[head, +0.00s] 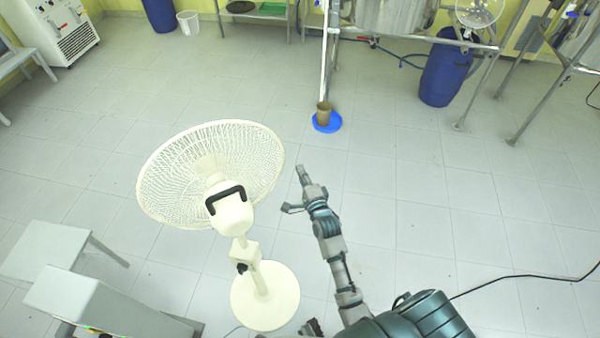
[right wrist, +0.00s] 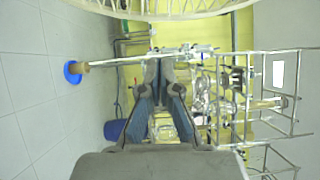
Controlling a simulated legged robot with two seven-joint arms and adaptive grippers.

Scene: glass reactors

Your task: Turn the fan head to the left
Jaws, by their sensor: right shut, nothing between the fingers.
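The white fan stands on the floor left of centre in the head view, its round base (head: 265,310) below. Its fan head (head: 232,215) has a black handle (head: 225,193) on the back, and the wire cage (head: 160,185) faces away from me. My right gripper (head: 301,172) is to the right of the cage, apart from it in the picture, pointing away from me. Its fingers (right wrist: 159,68) are together and empty in the right wrist view. The cage rim (right wrist: 180,12) crosses the top of that view. My left gripper is not in view.
Grey benches (head: 95,300) stand at lower left. A black cable (head: 520,277) lies at right. The floor around the fan is mostly clear.

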